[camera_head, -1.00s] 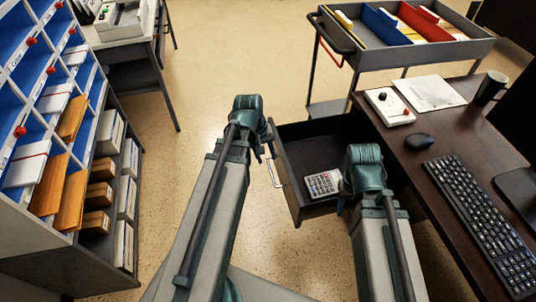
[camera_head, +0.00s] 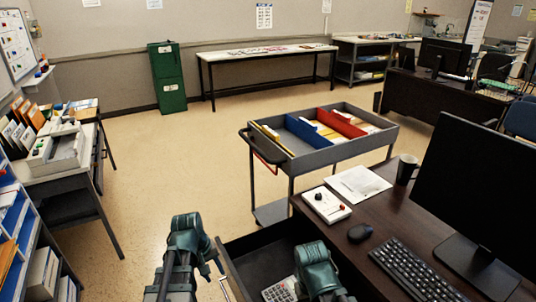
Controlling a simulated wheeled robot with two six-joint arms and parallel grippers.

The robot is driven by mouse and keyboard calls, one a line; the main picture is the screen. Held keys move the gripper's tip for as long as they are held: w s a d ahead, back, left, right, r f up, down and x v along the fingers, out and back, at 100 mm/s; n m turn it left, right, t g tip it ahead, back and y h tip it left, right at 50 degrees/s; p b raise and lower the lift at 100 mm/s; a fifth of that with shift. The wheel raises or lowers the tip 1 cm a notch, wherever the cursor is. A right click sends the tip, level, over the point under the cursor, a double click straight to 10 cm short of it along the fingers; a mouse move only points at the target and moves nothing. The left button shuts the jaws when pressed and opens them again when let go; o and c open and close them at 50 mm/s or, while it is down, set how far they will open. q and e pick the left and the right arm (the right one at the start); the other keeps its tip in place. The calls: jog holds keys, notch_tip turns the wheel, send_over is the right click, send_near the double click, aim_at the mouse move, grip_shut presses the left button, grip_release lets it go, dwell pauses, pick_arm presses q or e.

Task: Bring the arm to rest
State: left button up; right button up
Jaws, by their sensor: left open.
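My left arm rises from the bottom edge, and its green wrist is bent over at the top. My left gripper (camera_head: 212,269) hangs down beside the wrist, small and partly hidden, open, with nothing seen in it. It is just left of the open drawer (camera_head: 262,262). My right arm shows only its green joint at the bottom, over the drawer's right part; its gripper is hidden. A grey calculator (camera_head: 279,291) lies in the drawer, partly cut off by the bottom edge.
The desk (camera_head: 375,235) at right holds a keyboard (camera_head: 412,272), mouse (camera_head: 360,233), mug (camera_head: 406,169) and monitor (camera_head: 475,195). A grey cart (camera_head: 330,152) with dividers stands behind the drawer. Shelves (camera_head: 28,250) and a side table (camera_head: 60,183) stand at left. Floor between is clear.

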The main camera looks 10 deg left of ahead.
pick_arm(q)
jog(key=s+d+r+m+y+p, duration=0.1)
jog(key=s+d+r+m+p, duration=0.1)
jog(key=d, duration=0.4)
jog(key=s+d+r+m+g+y+p, duration=0.1)
jog(key=s+d+r+m+p, duration=0.2)
jog(key=d+r+m+p, duration=0.1)
jog(key=s+d+r+m+y+p, duration=0.1)
jog(key=s+d+r+m+p, duration=0.1)
jog(key=d, duration=0.5)
jog(key=s+r+m, duration=0.1)
jog(key=m, duration=0.1)
jog(key=shift+s+d+m+p, duration=0.2)
jog(key=shift+d+m+p, duration=0.15)
jog(key=shift+m+p, duration=0.05)
pick_arm(e)
notch_tip(320, 180, up, 9)
pick_arm(q)
jog(key=shift+g, duration=0.3)
pick_arm(e)
jog(key=shift+r, duration=0.1)
